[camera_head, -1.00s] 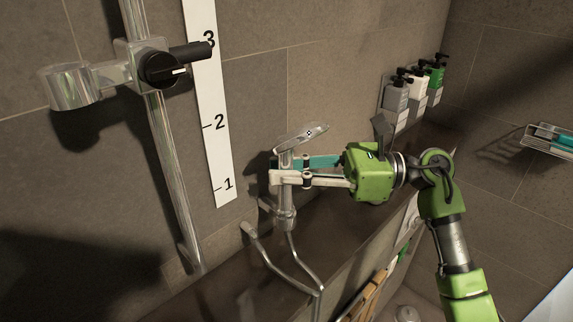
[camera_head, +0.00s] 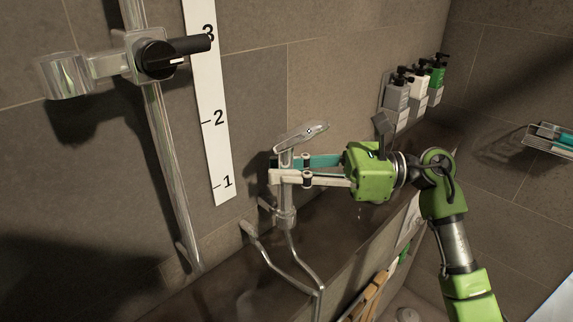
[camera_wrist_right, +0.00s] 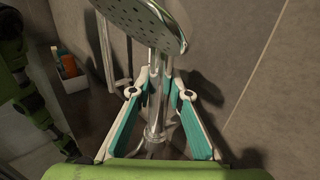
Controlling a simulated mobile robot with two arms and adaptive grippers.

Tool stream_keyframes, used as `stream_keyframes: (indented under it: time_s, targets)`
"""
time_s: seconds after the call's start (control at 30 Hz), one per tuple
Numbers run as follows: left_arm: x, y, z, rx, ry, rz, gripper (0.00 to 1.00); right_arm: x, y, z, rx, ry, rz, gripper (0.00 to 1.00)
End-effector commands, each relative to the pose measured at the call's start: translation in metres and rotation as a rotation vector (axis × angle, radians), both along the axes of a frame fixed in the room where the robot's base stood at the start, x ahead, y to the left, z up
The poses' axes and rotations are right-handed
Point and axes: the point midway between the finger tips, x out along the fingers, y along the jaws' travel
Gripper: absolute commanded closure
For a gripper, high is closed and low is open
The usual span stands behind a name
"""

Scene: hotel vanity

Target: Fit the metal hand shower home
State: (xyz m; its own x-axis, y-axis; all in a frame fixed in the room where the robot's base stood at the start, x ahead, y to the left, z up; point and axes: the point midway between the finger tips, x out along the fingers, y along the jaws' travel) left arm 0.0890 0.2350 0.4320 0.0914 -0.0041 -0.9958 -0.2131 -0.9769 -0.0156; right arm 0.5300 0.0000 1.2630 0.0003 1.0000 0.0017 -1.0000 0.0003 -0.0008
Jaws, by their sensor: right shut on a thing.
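The metal hand shower (camera_head: 302,134) stands upright with its head on top, its handle low in a metal stand (camera_head: 284,218). My right gripper (camera_head: 277,175) is shut around the handle just below the head. In the right wrist view the shower head (camera_wrist_right: 147,22) is at the top and the handle (camera_wrist_right: 158,95) runs down between the fingers. A chrome slide bar (camera_head: 165,150) on the wall carries a ring-shaped holder (camera_head: 65,75) with a black knob (camera_head: 157,59). The holder's ring is empty. My left gripper is out of view.
A white strip numbered 1 to 3 (camera_head: 207,100) is on the wall beside the bar. Several pump bottles (camera_head: 397,97) hang at the back. A wire shelf (camera_head: 550,144) is on the right wall. Open air lies between the hand shower and holder.

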Motion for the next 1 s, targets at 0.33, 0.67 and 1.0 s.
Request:
stream_keyframes:
  time_s: [0.33, 0.67, 1.0]
  targets:
    - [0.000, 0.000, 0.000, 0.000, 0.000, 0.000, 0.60, 0.000, 0.000, -0.001, -0.002, 0.002, 0.001, 0.63]
    - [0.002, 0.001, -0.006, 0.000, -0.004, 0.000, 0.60, 0.001, -0.017, -0.002, -0.005, 0.004, -0.002, 0.63]
    - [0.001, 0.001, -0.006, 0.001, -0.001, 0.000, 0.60, 0.001, -0.087, -0.001, -0.004, 0.004, -0.003, 0.63]
